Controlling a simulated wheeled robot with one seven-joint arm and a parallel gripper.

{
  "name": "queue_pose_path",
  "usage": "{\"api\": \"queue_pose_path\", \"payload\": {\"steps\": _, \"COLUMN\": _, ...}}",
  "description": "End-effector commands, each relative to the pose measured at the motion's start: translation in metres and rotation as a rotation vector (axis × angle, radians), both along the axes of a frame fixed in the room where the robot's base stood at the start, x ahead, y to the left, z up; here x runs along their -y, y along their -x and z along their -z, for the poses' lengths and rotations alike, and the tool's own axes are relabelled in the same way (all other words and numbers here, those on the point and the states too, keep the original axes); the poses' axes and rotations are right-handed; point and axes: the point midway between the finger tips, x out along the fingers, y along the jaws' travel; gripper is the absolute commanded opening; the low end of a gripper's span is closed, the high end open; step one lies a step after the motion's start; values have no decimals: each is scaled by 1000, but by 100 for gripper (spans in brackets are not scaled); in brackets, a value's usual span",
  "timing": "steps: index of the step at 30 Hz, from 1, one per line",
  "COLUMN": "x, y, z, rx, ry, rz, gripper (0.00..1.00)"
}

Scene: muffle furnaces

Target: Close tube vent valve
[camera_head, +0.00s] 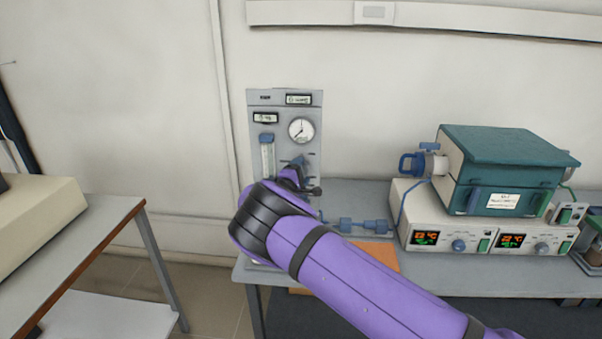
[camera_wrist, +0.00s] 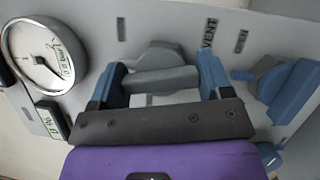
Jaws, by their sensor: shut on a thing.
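The grey gas panel (camera_head: 283,115) stands at the back of the bench, with a round gauge (camera_head: 301,130) near its upper right. In the wrist view, a grey valve handle (camera_wrist: 160,81) sits on a round base close to the "VENT" label (camera_wrist: 209,34). My gripper (camera_wrist: 162,66) has its blue fingers on either side of this handle and is shut on it. The handle lies roughly crosswise between the fingers. In the head view my purple arm covers the lower panel, and the handle cannot be made out there.
A blue valve handle (camera_wrist: 291,91) is close to the right finger in the wrist view. Blue fittings on a tube (camera_head: 362,226) lie right of the panel. A teal furnace (camera_head: 500,155) stands on control units farther right. A separate table (camera_head: 95,225) is at left.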

Motion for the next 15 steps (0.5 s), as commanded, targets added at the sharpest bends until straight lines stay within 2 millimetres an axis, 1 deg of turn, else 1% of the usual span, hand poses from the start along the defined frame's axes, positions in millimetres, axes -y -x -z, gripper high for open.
{"api": "queue_pose_path", "payload": {"steps": 15, "x": -1, "y": 1, "z": 2, "rx": -18, "ry": 492, "rz": -2, "gripper": 49}}
